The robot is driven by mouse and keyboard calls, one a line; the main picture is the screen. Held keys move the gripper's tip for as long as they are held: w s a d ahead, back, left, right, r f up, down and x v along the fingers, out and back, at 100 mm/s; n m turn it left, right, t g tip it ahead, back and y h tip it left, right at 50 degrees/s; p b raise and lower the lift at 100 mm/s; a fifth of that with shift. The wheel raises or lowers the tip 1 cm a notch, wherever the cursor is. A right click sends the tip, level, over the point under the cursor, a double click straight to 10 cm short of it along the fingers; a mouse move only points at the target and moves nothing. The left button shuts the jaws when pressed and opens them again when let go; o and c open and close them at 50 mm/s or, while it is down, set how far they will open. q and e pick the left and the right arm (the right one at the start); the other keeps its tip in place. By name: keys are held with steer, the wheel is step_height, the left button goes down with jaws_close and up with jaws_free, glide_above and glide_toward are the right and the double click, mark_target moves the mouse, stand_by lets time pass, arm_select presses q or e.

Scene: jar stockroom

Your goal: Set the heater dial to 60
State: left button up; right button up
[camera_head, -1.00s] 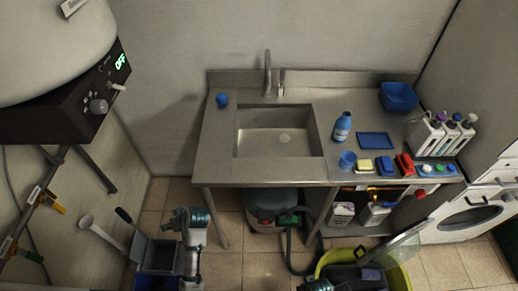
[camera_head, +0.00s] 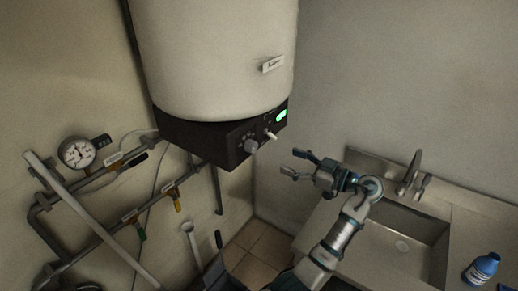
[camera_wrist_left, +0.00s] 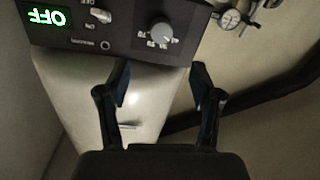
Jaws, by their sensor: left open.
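The heater dial (camera_head: 251,146) is a grey round knob on the black control panel (camera_head: 208,144) under the white tank. In the left wrist view the dial (camera_wrist_left: 162,33) appears upside down with small numbers around it; its setting is too small to read surely. The green display (camera_head: 281,115) reads OFF in the left wrist view (camera_wrist_left: 45,17). A pale switch lever (camera_head: 271,135) sits between display and dial. My left gripper (camera_head: 292,162) is open and empty, right of and slightly below the dial, apart from it. My right gripper is not in view.
The white heater tank (camera_head: 215,60) hangs above the panel. Pipes with a pressure gauge (camera_head: 77,152) and a yellow-handled valve (camera_head: 177,203) run along the left wall. A sink counter (camera_head: 340,215) with a blue bottle (camera_head: 482,268) stands at the right.

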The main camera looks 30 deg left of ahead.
mark_target(255, 148)
arm_select(q)
steer(key=a+p, duration=0.1)
steer(key=a, duration=0.9)
steer(key=shift+w+a+r, duration=0.1)
steer(key=shift+w+a, duration=0.05)
steer(key=shift+a, duration=0.2)
steer(key=shift+a+p, duration=0.3)
steer(key=shift+a, duration=0.55)
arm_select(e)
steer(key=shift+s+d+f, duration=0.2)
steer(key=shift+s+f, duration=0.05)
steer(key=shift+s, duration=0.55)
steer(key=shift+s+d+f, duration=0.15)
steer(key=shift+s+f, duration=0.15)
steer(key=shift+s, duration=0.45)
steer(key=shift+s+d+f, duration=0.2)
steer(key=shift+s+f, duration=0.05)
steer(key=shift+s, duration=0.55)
arm_select(q)
steer(key=c, duration=1.1)
